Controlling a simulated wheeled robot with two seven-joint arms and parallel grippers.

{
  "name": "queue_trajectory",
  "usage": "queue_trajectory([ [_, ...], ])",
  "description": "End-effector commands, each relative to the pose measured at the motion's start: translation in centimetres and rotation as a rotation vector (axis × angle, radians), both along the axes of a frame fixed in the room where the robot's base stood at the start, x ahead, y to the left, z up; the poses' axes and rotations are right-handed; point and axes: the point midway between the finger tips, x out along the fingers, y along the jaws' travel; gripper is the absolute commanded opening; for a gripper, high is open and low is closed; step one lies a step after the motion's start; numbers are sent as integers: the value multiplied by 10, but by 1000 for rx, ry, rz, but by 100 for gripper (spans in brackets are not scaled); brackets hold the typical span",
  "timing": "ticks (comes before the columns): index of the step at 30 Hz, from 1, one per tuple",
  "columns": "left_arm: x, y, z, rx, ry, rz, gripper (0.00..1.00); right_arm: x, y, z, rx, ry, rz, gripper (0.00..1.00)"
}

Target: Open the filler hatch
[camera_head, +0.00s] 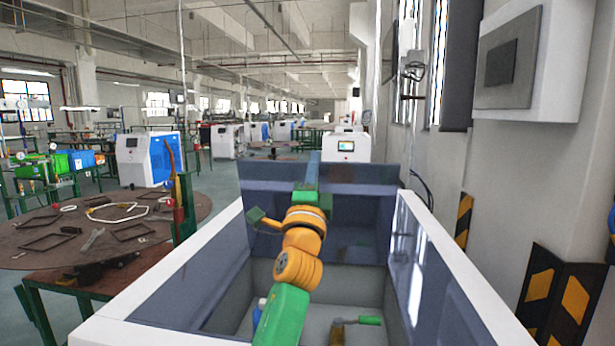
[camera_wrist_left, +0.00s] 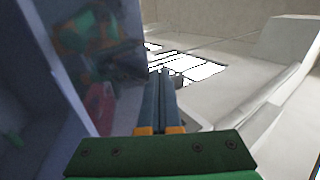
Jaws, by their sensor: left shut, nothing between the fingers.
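A blue-grey glossy panel (camera_head: 362,178) stands upright at the far end of an open-topped box with a white rim (camera_head: 449,252); I cannot tell for certain whether it is the filler hatch. My left arm, green and orange, reaches over the box to this panel. My left gripper (camera_head: 314,158) is shut and empty, with its fingers at the panel's top edge. In the left wrist view the shut blue-grey fingers (camera_wrist_left: 162,75) run beside a glossy dark panel (camera_wrist_left: 75,75) that mirrors green and orange. Contact cannot be told. My right gripper is not in view.
A blue item (camera_head: 260,304) and a green-handled item (camera_head: 370,320) lie low in the box. A round brown table (camera_head: 150,209) with tools stands left. A wall with striped guards (camera_head: 540,285) is close on the right. White machines (camera_head: 130,160) stand behind.

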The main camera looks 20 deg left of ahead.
Motion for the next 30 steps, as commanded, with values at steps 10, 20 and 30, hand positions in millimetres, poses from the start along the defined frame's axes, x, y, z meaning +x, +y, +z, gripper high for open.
queue_trajectory([
  [10,24,4,7,-17,92,2,0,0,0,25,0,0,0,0],
  [20,26,4,4,-20,99,2,0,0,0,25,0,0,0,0],
  [30,26,8,2,-20,101,3,0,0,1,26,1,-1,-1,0],
])
